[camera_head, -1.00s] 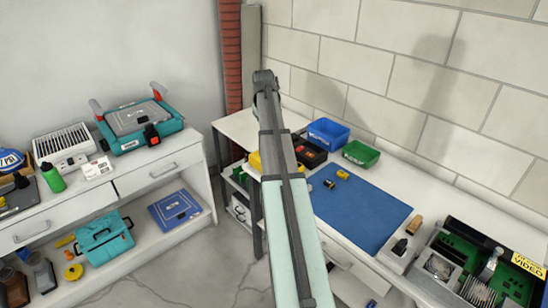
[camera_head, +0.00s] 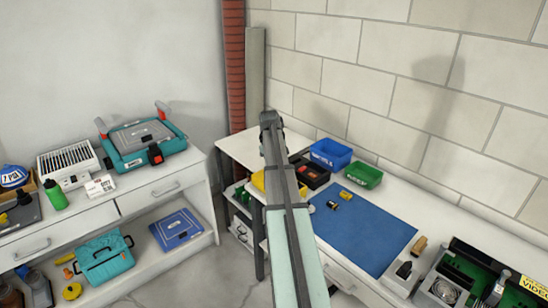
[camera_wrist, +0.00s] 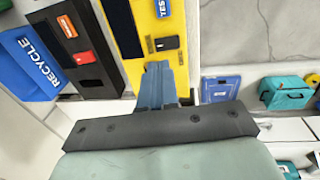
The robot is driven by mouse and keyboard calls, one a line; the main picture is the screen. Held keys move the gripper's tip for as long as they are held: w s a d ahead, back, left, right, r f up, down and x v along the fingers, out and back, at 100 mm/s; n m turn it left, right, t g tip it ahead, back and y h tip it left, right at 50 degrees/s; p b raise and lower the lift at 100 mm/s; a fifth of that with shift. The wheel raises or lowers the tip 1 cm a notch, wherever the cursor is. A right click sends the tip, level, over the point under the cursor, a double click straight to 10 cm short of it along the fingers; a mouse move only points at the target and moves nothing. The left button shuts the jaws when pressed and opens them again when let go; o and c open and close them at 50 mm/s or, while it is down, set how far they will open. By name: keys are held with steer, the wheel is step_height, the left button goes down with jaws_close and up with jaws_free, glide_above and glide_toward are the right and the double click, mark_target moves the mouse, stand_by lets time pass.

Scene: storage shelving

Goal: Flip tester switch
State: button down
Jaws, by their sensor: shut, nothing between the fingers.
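The yellow tester (camera_wrist: 150,40) lies ahead of my gripper in the wrist view, with a "TEST" label, a dark panel and a small black switch (camera_wrist: 168,42) near its near end. In the head view the tester (camera_head: 257,181) is mostly hidden behind my arm. My gripper (camera_wrist: 160,68) is shut and empty. Its blue-grey fingertips overlap the tester's near end, just short of the switch in the picture. I cannot tell whether they touch the tester. The fingers are not clear in the head view.
A black box (camera_wrist: 92,50) with orange and red parts sits beside the tester, then a blue RECYCLE bin (camera_wrist: 28,62). A green bin (camera_head: 363,175) and blue mat (camera_head: 360,235) are further along the bench. A grey post (camera_head: 254,80) stands at the bench's back corner.

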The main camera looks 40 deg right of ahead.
steer(key=shift+d+f, duration=0.15)
steer(key=shift+f, duration=0.95)
steer(key=shift+d+f, duration=0.2)
steer(key=shift+f, duration=0.85)
steer(key=shift+d+f, duration=0.15)
steer(key=shift+f, duration=0.95)
